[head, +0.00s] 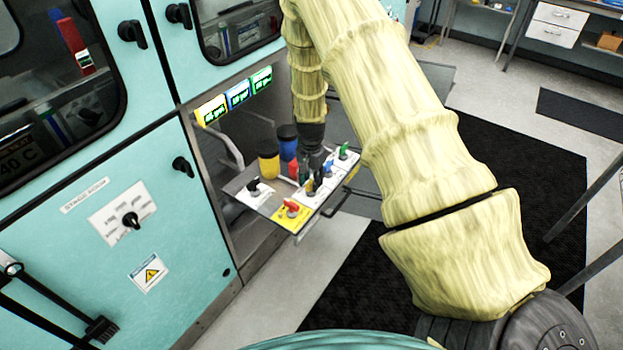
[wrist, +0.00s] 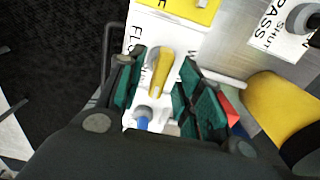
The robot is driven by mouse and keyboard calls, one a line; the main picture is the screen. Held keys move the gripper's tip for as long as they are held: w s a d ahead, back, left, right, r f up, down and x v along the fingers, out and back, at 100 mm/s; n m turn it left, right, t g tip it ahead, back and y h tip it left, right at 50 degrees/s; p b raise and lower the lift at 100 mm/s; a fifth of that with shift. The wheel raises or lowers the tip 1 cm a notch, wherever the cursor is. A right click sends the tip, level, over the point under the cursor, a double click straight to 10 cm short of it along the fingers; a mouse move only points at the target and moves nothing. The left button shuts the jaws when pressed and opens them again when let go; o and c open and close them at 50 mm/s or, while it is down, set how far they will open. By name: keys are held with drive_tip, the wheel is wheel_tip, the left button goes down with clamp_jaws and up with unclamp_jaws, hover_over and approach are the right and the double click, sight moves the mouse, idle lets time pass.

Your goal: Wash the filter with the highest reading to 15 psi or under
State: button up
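In the wrist view my gripper (wrist: 160,94) is open, its green-padded fingers on either side of a yellow valve handle (wrist: 159,72) on a white plate. I see no clear contact. A blue handle (wrist: 143,122) shows partly below it. In the head view my gripper (head: 312,160) is over the valve tray (head: 270,207), partly hiding the handles. A green handle (head: 343,151) stands at the tray's far end. Yellow (head: 211,110), blue (head: 238,94) and green (head: 261,80) displays show readings too small to tell. Yellow (head: 268,163) and blue (head: 288,143) canisters stand behind.
A red handle (head: 292,208) sits on a yellow plate at the tray's near corner. A black knob (head: 254,187) is on a white plate beside it. The teal cabinet (head: 150,180) borders the left. Black matting (head: 520,160) covers open floor at right.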

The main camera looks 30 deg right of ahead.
drive_tip(key=shift+f, duration=0.1)
drive_tip(key=shift+c, duration=0.2)
clamp_jaws()
drive_tip(key=n, duration=0.4)
drive_tip(key=shift+n+b, duration=0.3)
drive_tip(key=shift+n, duration=0.1)
drive_tip(key=n, duration=0.4)
drive_tip(key=shift+n, duration=0.3)
drive_tip(key=n, duration=0.4)
drive_tip(key=shift+n, duration=2.3)
